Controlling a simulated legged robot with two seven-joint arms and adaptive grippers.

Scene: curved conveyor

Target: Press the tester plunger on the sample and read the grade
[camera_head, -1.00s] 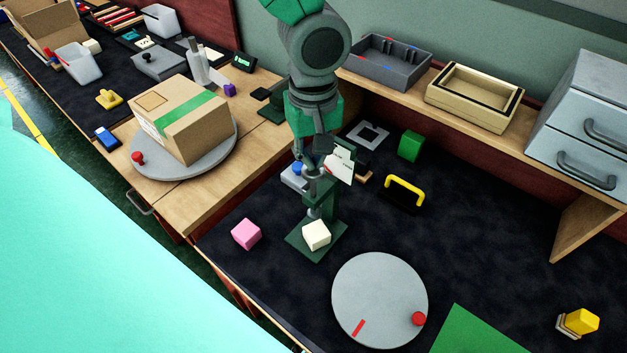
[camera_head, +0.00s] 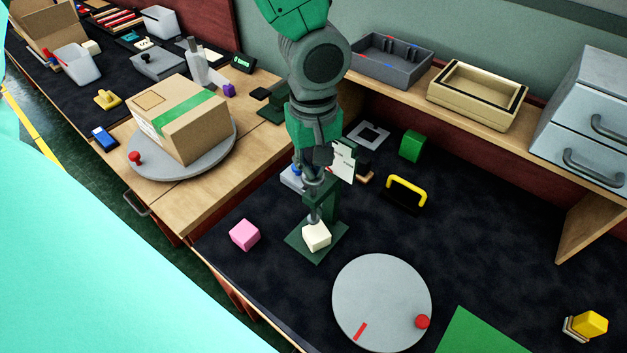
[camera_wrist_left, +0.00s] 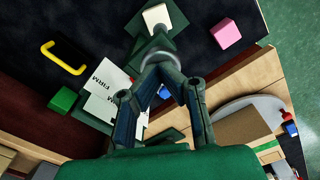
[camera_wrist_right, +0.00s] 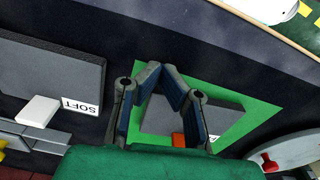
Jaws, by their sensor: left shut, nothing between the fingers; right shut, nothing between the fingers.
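The dark green tester (camera_head: 331,207) stands on the black mat, its base plate under a cream cube-shaped sample (camera_head: 317,238). The plunger's grey rod (camera_head: 315,213) comes down to the sample's top and seems to touch it. My left gripper (camera_head: 315,172) is shut and empty, pointing down at the plunger's top. In the left wrist view its closed fingertips (camera_wrist_left: 160,68) lie over the grey plunger head, with the sample (camera_wrist_left: 156,16) beyond. A white card (camera_wrist_left: 104,90) there reads FIRM. My right gripper (camera_wrist_right: 163,80) is shut and empty, outside the head view.
A pink cube (camera_head: 244,235) lies left of the tester, a grey turntable (camera_head: 380,300) in front. A yellow handle (camera_head: 407,186) and a green cube (camera_head: 412,146) stand behind right. In the right wrist view, a dark pad (camera_wrist_right: 50,75) labelled SOFT lies left of a green sheet (camera_wrist_right: 235,130).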

